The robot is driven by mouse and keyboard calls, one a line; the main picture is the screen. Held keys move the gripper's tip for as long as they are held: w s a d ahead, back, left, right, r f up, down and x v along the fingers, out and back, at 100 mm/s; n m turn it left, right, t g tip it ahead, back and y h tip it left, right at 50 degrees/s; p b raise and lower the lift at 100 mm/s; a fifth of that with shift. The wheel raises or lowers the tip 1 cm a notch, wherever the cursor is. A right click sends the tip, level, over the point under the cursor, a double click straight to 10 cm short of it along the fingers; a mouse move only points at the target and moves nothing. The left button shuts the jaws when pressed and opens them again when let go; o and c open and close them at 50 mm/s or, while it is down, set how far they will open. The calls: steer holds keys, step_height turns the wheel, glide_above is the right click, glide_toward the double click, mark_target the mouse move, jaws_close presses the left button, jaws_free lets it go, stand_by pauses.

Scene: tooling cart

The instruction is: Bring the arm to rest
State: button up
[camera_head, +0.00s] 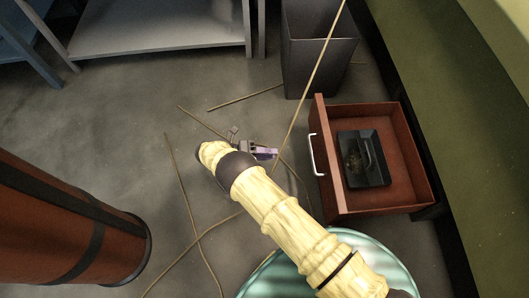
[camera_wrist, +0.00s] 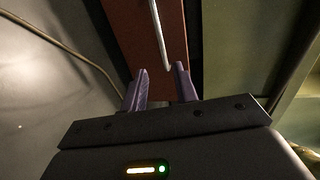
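My arm is cream-coloured with dark bands, and reaches out low over the grey floor in the head view. My gripper (camera_head: 270,153) is at its far end, left of a red-brown open drawer (camera_head: 322,118). In the wrist view the two purple fingers (camera_wrist: 161,76) stand apart with nothing held between them. The drawer's white handle (camera_head: 312,155) shows a gap from the fingers in the head view. In the wrist view the handle (camera_wrist: 157,28) runs ahead of the fingertips, against the drawer front (camera_wrist: 133,32).
A black tray (camera_head: 378,181) lies inside the drawer. A dark bin (camera_head: 318,68) stands behind it. A red-brown cylinder (camera_head: 75,225) is at left, and a grey shelf (camera_head: 155,30) at the back. Several thin rods or cables lie on the floor. A green-topped unit (camera_head: 470,130) borders the right.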

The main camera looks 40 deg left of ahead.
steer(key=shift+s+a+r, duration=0.15)
steer(key=shift+s+a, duration=0.2)
steer(key=shift+s, duration=0.1)
steer(key=shift+w, duration=0.1)
steer(key=w+d+r+m+g+y+p, duration=0.2)
steer(key=w+d+r+m+g+p, duration=0.3)
steer(key=w+d+r+m, duration=0.55)
steer(key=w+d+r+m+g+y+p, duration=0.25)
steer(key=w+d+r+m+g, duration=0.5)
steer(key=d+r+m, duration=0.55)
steer(key=s+d+r+m+t+y+p, duration=0.25)
steer(key=s+d+r+m+p, duration=0.2)
steer(key=d+r+m, duration=0.65)
steer(key=s+d+r+m+t+y+p, duration=0.1)
steer(key=s+d+r+m+y+p, duration=0.4)
steer(key=d+r+m, duration=0.65)
step_height(320, 180, up, 38)
steer(key=h+p, duration=0.1)
steer(key=p, duration=3.5)
steer(key=shift+s+f+n, duration=0.2)
steer(key=shift+s+n, duration=0.1)
steer(key=shift+s, duration=0.05)
